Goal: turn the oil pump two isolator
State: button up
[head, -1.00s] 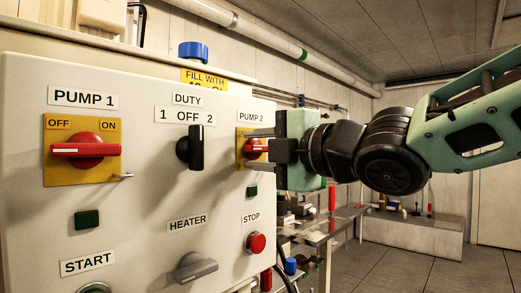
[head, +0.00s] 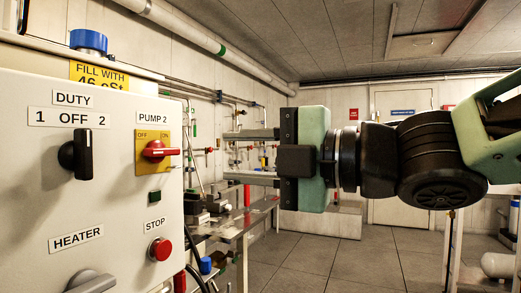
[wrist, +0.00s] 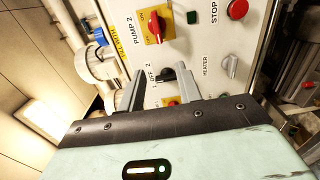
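The pump 2 isolator is a red handle (head: 158,152) on a yellow OFF/ON plate (head: 143,166), at the panel's right side in the head view. Its handle lies about horizontal. In the wrist view the isolator (wrist: 154,27) shows at the top, beyond the fingers. My gripper (head: 225,156) is open and empty, its fingers one above the other and pointing left. In the head view it is to the right of the isolator with a visible gap.
The panel (head: 115,215) also carries a black DUTY knob (head: 76,154), a grey HEATER knob (head: 90,282) and a red STOP button (head: 160,249). A workbench (head: 235,228) stands behind and below the gripper.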

jog(key=shift+v, duration=1.1)
jog(key=w+d+f+m+h, duration=0.1)
jog(key=d+f+m+h, duration=0.3)
jog(key=f+m+h, duration=0.5)
jog(key=w+d+f+m+h, duration=0.15)
jog(key=d+f+m, duration=0.5)
jog(key=f, duration=0.65)
jog(key=s+d+f+m+g+h, duration=0.35)
jog(key=s+f, duration=0.25)
jog(key=s, duration=0.2)
jog(key=s+d+f+m+g+h, duration=0.25)
jog(key=s+f+m, duration=0.25)
jog(key=s, duration=0.3)
notch_tip(320, 180, up, 23)
jog(key=p, duration=2.3)
jog(key=shift+a+r+g+p, duration=0.25)
jog(key=shift+a+g+p, duration=0.05)
jog(key=shift+a+g, duration=0.1)
